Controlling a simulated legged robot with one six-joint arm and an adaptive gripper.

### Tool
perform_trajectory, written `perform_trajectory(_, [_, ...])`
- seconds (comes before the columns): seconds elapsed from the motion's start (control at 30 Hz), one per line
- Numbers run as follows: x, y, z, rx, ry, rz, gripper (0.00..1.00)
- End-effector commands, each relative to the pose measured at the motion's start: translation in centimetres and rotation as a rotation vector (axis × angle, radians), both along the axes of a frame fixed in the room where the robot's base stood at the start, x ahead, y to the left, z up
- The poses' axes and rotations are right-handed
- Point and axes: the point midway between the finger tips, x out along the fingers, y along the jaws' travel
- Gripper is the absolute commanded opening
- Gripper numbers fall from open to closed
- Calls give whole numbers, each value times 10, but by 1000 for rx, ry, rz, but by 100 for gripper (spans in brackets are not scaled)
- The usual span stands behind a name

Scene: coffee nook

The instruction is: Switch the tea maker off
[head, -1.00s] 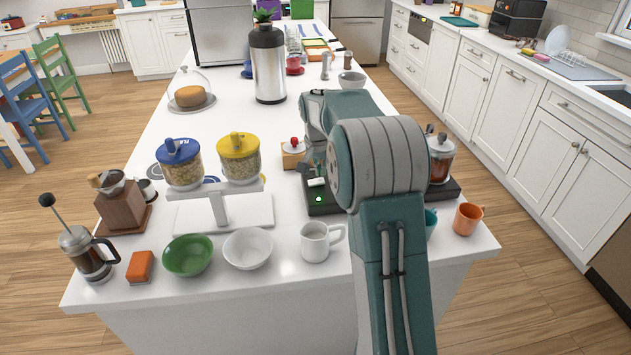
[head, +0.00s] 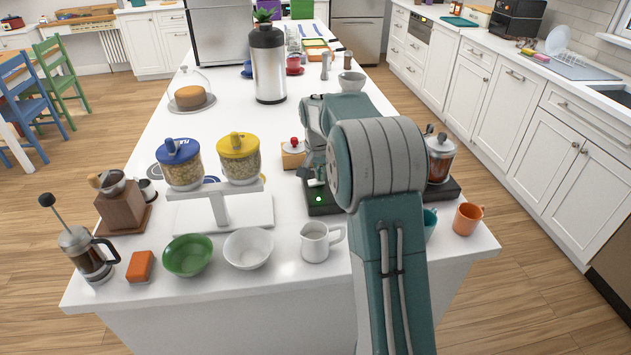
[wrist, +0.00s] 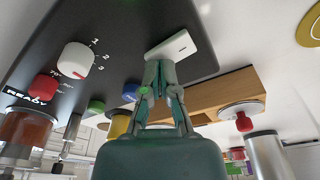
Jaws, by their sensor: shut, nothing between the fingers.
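The tea maker's black base (head: 325,209) lies on the island counter, partly hidden behind my arm. A glass pot with dark reddish contents (head: 440,160) stands at its right end. A green light (head: 318,198) glows at its left end. In the wrist view its black panel (wrist: 125,35) carries a white dial (wrist: 75,57) marked 1, 2, 3, and a white rocker switch (wrist: 172,47). My gripper (wrist: 160,66) is shut and empty, with its tips right at the switch's edge. I cannot tell whether they touch it. In the head view my arm mostly hides the gripper.
Red (wrist: 43,87), green (wrist: 96,105) and blue (wrist: 131,92) knobs or buttons are near the dial. A wooden block with a red knob (head: 293,155) stands close behind the base. A white jug (head: 315,242) stands in front, and jars on a scale (head: 222,212) stand left.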

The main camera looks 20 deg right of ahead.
Motion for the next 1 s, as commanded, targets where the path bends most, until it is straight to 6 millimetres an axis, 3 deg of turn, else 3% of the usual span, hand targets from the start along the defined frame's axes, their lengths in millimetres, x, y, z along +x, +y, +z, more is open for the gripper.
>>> perform_trajectory(0.47, [0,0,-5,1,2,0,0])
perform_trajectory(1.0, [0,0,31,0,0,-1,0])
